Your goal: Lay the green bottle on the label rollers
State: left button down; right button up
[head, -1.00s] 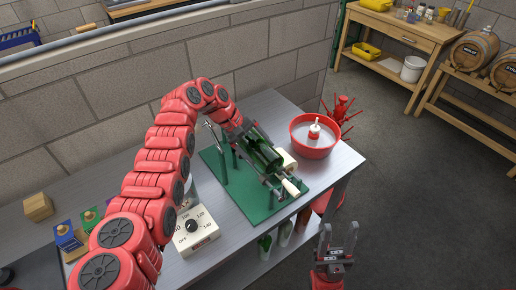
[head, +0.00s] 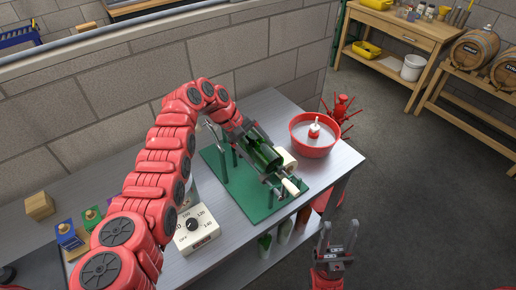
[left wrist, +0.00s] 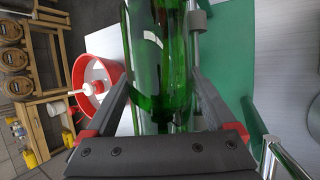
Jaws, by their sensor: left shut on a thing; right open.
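The green bottle (head: 262,156) lies on its side over the label rollers, whose cream ends (head: 291,187) show below and beside it on the green base plate (head: 256,213). My left gripper (left wrist: 163,105) is shut on the bottle; its fingers flank the glass in the left wrist view, where the bottle (left wrist: 150,48) points away from the camera. I cannot tell whether the bottle touches both rollers, as my arm and the glass hide the contact. My right gripper (head: 338,240) is open and empty, to the right of and lower than the bench.
A red bowl (head: 314,149) with a white-topped piece stands close right of the rollers. The floor at right is clear.

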pick_arm(q)
jog(key=shift+f, duration=0.15)
dwell(0.4)
jog(key=shift+c, duration=0.2)
grip_release()
jog(key=shift+o, duration=0.2)
jog(key=shift+s, duration=0.1)
